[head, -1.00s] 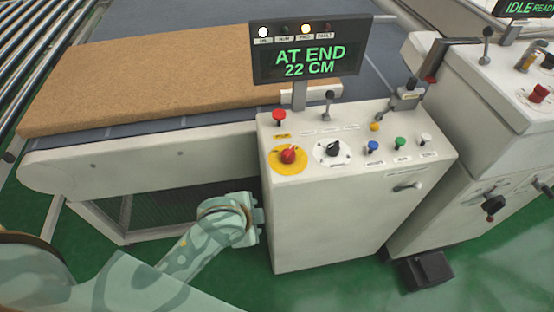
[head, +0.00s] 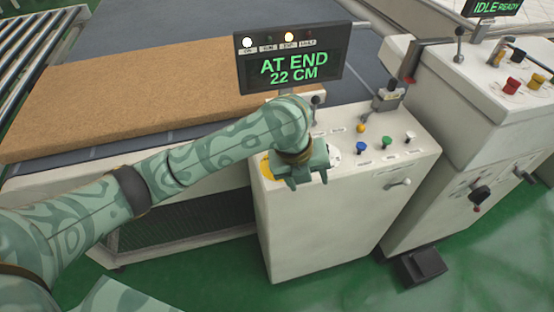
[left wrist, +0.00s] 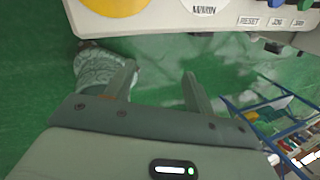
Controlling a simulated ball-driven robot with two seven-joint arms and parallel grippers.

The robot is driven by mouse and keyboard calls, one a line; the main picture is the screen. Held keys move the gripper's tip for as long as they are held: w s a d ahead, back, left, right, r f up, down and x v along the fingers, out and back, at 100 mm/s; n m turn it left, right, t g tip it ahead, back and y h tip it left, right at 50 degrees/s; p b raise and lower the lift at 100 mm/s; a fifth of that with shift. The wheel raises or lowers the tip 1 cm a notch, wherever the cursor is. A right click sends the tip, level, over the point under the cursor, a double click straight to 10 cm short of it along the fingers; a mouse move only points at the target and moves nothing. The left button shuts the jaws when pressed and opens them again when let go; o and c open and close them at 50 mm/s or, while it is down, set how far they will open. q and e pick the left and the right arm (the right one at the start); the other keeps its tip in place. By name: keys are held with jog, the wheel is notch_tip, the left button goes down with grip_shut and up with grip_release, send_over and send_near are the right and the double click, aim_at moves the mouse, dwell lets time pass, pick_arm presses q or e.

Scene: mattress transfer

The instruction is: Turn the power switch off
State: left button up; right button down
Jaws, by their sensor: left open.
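The power switch is a red knob on a yellow round plate at the left of the white control cabinet's top. In the head view only an edge of the yellow plate (head: 266,168) shows; the knob is hidden behind my left gripper (head: 307,180). The gripper is over the front left edge of the cabinet top, jaws open and empty, fingers pointing down and forward. In the left wrist view part of the yellow plate (left wrist: 112,4) shows at the top edge, beyond the open fingers (left wrist: 160,82); the knob is out of view. My right gripper is not in view.
The display (head: 292,58) reads "AT END 22 CM" behind the cabinet (head: 330,225). Blue (head: 361,147), green (head: 387,144) and white (head: 410,137) buttons lie right of the gripper. A brown mattress slab (head: 130,100) lies on the conveyor. A second machine stands right.

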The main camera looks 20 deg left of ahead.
pick_arm(q)
jog(key=w+a+r+m+g+y, duration=0.25)
jog(key=w+a+r+m, duration=0.4)
jog(key=a+r, duration=0.4)
jog(key=shift+t, duration=0.25)
jog(key=f+b, duration=0.2)
jog(key=f, duration=0.2)
jog(key=d+f+b, duration=0.1)
jog(key=f+b, duration=0.1)
jog(key=f, duration=0.3)
jog(key=f+b, duration=0.3)
jog(key=f, duration=0.2)
jog(key=shift+s+d+f, duration=0.2)
jog(key=shift+d+f, duration=0.05)
jog(key=shift+d, duration=0.1)
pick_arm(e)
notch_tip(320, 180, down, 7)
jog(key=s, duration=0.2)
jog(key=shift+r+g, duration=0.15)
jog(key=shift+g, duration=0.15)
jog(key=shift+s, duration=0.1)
pick_arm(q)
jog(key=shift+r, duration=0.1)
jog(key=c, duration=1)
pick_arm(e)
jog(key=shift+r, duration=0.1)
